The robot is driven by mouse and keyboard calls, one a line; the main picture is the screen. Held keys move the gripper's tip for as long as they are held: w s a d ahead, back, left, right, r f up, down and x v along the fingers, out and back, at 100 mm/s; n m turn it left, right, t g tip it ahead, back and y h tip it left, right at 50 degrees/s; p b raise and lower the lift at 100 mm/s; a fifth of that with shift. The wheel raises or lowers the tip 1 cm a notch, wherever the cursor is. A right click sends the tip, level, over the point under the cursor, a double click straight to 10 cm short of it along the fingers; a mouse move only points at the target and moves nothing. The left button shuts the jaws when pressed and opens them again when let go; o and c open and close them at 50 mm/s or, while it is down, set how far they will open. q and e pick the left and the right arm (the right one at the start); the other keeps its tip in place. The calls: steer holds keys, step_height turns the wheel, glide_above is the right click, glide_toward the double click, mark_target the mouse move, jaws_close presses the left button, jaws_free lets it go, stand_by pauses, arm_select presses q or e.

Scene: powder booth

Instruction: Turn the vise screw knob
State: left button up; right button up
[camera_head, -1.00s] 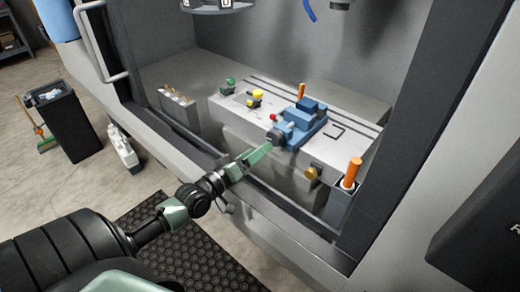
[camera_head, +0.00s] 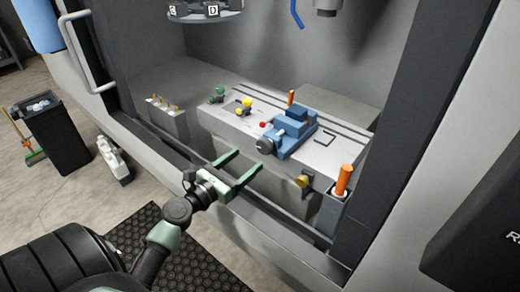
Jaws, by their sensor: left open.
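The blue vise (camera_head: 294,132) sits on the grey machine table inside the booth. Its dark round screw knob (camera_head: 265,146) sticks out at the vise's front left end, toward me. My left gripper (camera_head: 247,164) has its two green fingers spread apart and empty. The fingertips are just short of the knob in the picture, to its left and below; the exact gap in depth is hard to tell. My right gripper is not in view.
The table (camera_head: 222,119) also carries small green and yellow parts (camera_head: 243,105) and an orange peg (camera_head: 291,97). An orange-handled tool (camera_head: 343,179) stands in a grey holder at the right. The booth's front sill (camera_head: 200,160) runs below my left arm.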

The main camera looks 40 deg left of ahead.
mark_target(262, 148)
arm_select(q)
steer(key=w, duration=0.2)
steer(key=w+p, duration=0.1)
steer(key=w, duration=0.4)
steer(key=shift+w+d, duration=0.25)
steer(key=shift+d, duration=0.05)
steer(key=c, duration=1.4)
